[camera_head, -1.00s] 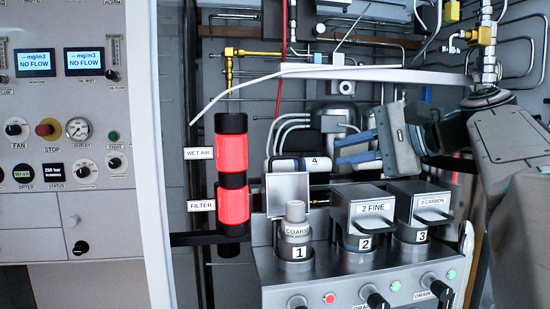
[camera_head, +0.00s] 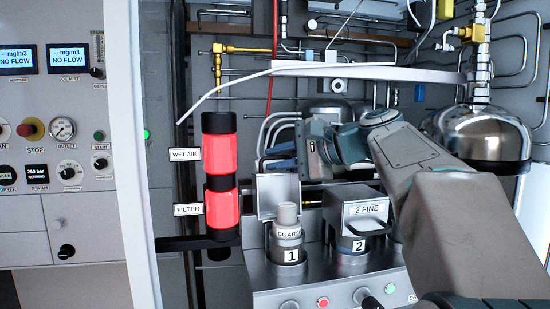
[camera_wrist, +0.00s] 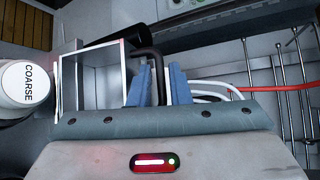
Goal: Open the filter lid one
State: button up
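Filter lid one (camera_head: 279,195) stands raised behind the filter marked COARSE (camera_head: 287,225) over housing 1, which is uncovered. In the wrist view the lid (camera_wrist: 107,85) is an open metal box at left, beside the COARSE cap (camera_wrist: 25,83). My gripper (camera_head: 276,157) is behind and above the lid in the head view, its blue fingers pointing left. In the wrist view my gripper (camera_wrist: 160,88) has its fingers apart, with the lid's black bent handle (camera_wrist: 158,66) between them. Gaps show beside the handle, so it is not clamped.
The closed 2 FINE lid (camera_head: 362,210) stands right of housing 1; my arm hides lid three. Red lit cylinders marked WET AIR and FILTER (camera_head: 222,208) stand at left. Thin pipes and a white hose (camera_head: 225,87) run behind and above. A steel dome (camera_head: 487,135) is at right.

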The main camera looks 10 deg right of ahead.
jog(key=shift+w+a+f, duration=0.1)
jog(key=shift+w+a, duration=0.15)
grip_shut()
jog(key=shift+s+f+b, duration=0.1)
jog(key=shift+f+b, duration=0.05)
jog(key=shift+b, duration=0.3)
jog(key=s+t+b, duration=0.1)
jog(key=b, duration=0.2)
jog(key=shift+s+n+y, duration=0.2)
jog(key=shift+n+y, duration=0.2)
jog(key=shift+s+r+n+t+b, duration=0.3)
jog(key=shift+s+r+t+b, duration=0.15)
jog(key=shift+b, duration=0.55)
